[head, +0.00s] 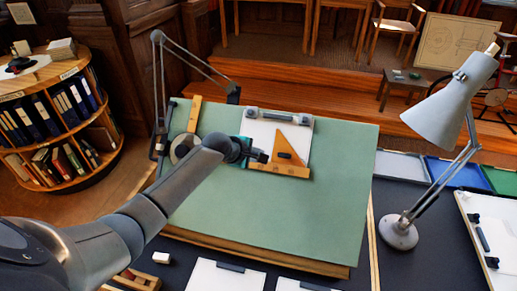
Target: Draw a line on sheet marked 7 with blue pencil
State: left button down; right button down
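A white sheet (296,122) lies on the green drafting board (300,210), under a dark clip bar at its top edge. No number can be read on it. An orange set square (290,144) lies on the sheet, above a wooden strip (279,169) along its lower edge. My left gripper (265,157) is over the sheet's lower left part, beside the set square. It is too small to tell whether it is open or shut, or holds anything. A teal patch (246,146) shows beside it. I cannot make out a blue pencil. My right gripper is out of view.
A grey lamp (448,107) stands right of the board. Grey, blue (457,172) and green (500,180) trays lie behind it. More clipped white sheets (212,276) lie at the front, near a wooden rack (136,280). The board's right and lower parts are clear.

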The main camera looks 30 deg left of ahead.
pick_arm(q)
jog(key=shift+p, duration=0.4)
dwell(0.8)
jog(key=shift+w+a+f+b, duration=0.1)
jog(key=shift+w+f+b, duration=0.25)
jog(key=shift+b, duration=0.15)
dwell(0.7)
jog(key=shift+w+a+r+p, duration=0.15)
jog(key=shift+w+r+p, duration=0.25)
jog(key=shift+r+p, duration=0.15)
dwell(0.6)
jog(key=shift+w+r, duration=0.1)
jog(key=shift+w, duration=0.1)
jog(key=shift+w+r, duration=0.1)
jog(key=shift+r, duration=0.05)
dwell(0.3)
jog(key=shift+w+a+r+p, duration=0.15)
jog(key=shift+w+r+p, duration=0.1)
jog(key=shift+p, duration=0.15)
jog(key=shift+w+r, duration=0.1)
jog(key=shift+r, duration=0.05)
dwell(0.3)
jog(key=shift+w+r+p, duration=0.2)
jog(key=shift+p, duration=0.1)
jog(key=shift+w+r, duration=0.1)
dwell(0.4)
